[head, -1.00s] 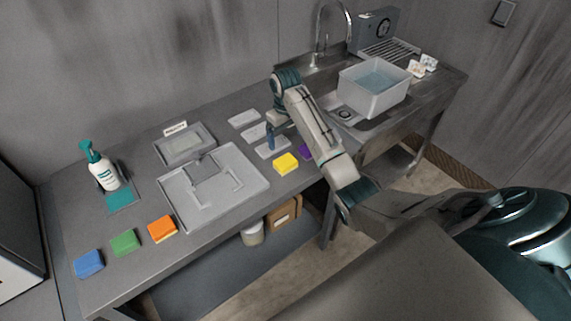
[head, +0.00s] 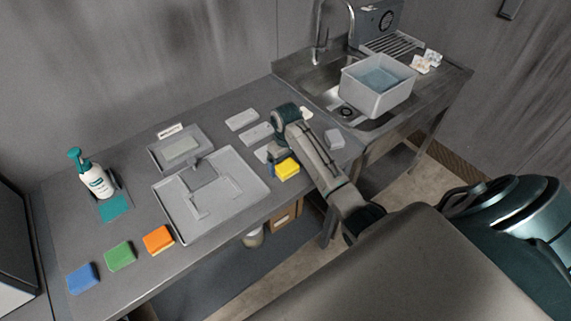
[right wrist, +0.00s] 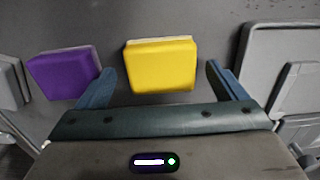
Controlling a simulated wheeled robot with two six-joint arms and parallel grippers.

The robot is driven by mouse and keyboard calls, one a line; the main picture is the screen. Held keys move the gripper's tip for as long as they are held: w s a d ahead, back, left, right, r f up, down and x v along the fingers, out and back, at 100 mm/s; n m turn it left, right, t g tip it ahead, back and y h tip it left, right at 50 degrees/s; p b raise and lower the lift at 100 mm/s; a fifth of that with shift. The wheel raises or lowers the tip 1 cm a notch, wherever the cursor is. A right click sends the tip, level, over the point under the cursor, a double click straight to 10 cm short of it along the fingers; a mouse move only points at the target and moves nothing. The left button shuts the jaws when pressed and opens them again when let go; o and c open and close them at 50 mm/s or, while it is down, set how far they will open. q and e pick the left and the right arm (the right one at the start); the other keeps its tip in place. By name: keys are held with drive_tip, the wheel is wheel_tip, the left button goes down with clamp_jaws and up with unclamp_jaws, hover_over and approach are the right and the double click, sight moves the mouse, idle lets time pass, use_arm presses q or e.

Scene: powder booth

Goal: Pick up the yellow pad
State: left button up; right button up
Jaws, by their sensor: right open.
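The yellow pad (head: 287,169) lies near the front edge of the grey table. My right gripper (head: 277,160) is just above it, coming down from the right. In the right wrist view the yellow pad (right wrist: 160,65) sits between and slightly beyond the two open fingers of the right gripper (right wrist: 160,78). Neither finger visibly touches it. A purple pad (right wrist: 64,73) lies just outside the left finger; in the head view the right arm hides it. My left gripper is not in view.
A grey tray (head: 250,200) lies left of the yellow pad. Orange (head: 158,240), green (head: 120,255) and blue (head: 83,278) pads line the front left. A soap bottle (head: 97,182) stands behind them. A water basin (head: 378,104) is by the sink at the right.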

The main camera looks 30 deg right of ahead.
sight(287, 166)
drive_tip(key=shift+w+f, duration=0.15)
drive_tip(key=shift+s+a+r, duration=0.15)
drive_tip(key=shift+s+r, duration=0.25)
drive_tip(key=shift+s, duration=0.05)
drive_tip(key=c, duration=0.7)
drive_tip(key=shift+c, duration=1.9)
drive_tip(key=shift+w, duration=0.1)
drive_tip(key=shift+r+b, duration=0.35)
drive_tip(key=shift+b, duration=0.15)
wheel_tip(287, 166, up, 2)
drive_tip(key=shift+r+b, duration=0.15)
drive_tip(key=shift+b, duration=0.8)
drive_tip(key=s, duration=0.4)
drive_tip(key=shift+a+r, duration=0.15)
drive_tip(key=shift+a, duration=0.15)
use_arm(q)
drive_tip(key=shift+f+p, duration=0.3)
drive_tip(key=shift+p, duration=0.9)
use_arm(e)
drive_tip(key=s+a+r, duration=0.1)
drive_tip(key=s+a, duration=0.1)
drive_tip(key=s, duration=0.9)
drive_tip(key=shift+s+a+r, duration=0.15)
drive_tip(key=shift+s+r, duration=0.1)
drive_tip(key=shift+s, duration=0.1)
